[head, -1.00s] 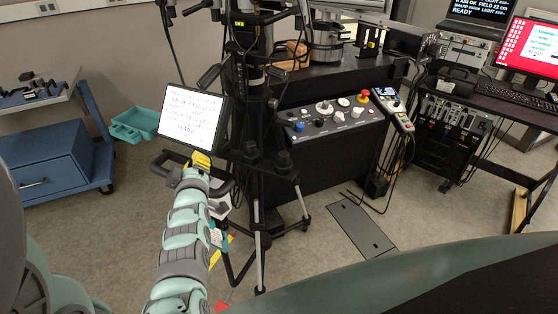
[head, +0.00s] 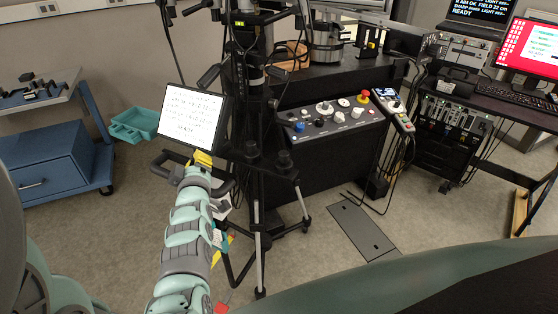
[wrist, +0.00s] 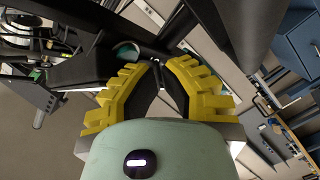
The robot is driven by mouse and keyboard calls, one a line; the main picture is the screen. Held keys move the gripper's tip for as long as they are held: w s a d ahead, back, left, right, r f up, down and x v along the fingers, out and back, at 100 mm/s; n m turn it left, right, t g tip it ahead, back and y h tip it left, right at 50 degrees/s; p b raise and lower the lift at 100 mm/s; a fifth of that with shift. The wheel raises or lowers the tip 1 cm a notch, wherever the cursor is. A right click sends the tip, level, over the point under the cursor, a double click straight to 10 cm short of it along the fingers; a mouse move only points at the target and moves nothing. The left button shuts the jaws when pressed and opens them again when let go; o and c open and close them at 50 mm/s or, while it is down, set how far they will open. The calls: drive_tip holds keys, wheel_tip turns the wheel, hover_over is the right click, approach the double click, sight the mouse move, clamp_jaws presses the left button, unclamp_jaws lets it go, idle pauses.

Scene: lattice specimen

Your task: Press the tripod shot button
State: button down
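The black tripod (head: 255,150) stands in front of the machine in the head view, with a white text screen (head: 188,117) on its left side. My gripper (head: 203,157) has yellow fingers and is just below the screen, near the tripod's black handle bar (head: 165,168). In the wrist view, my gripper (wrist: 160,62) has its fingertips close together, with nothing visible held between them. Dark tripod bars lie just beyond the tips. A teal round shape (wrist: 126,53) shows beside the left fingertip; I cannot tell what it is. I cannot make out the shot button for certain.
A control panel (head: 335,120) with knobs and a red emergency button (head: 363,96) is to the right. A blue cabinet (head: 55,160) and a teal bin (head: 135,125) are at left. Tripod legs and cables crowd my arm's right side. A floor plate (head: 362,230) lies at right.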

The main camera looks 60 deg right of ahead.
drive_tip(key=shift+d+f+b, duration=0.1)
drive_tip(key=shift+d+b, duration=0.2)
drive_tip(key=shift+d, duration=0.2)
idle(0.7)
drive_tip(key=shift+r, duration=0.25)
idle(0.4)
drive_tip(key=shift+s+a+r, duration=0.1)
drive_tip(key=shift+a+r, duration=0.2)
drive_tip(key=shift+a, duration=0.15)
drive_tip(key=a, duration=0.3)
drive_tip(key=a+b, duration=0.1)
drive_tip(key=a, duration=0.1)
drive_tip(key=shift+s+f, duration=0.15)
drive_tip(key=shift+s, duration=0.1)
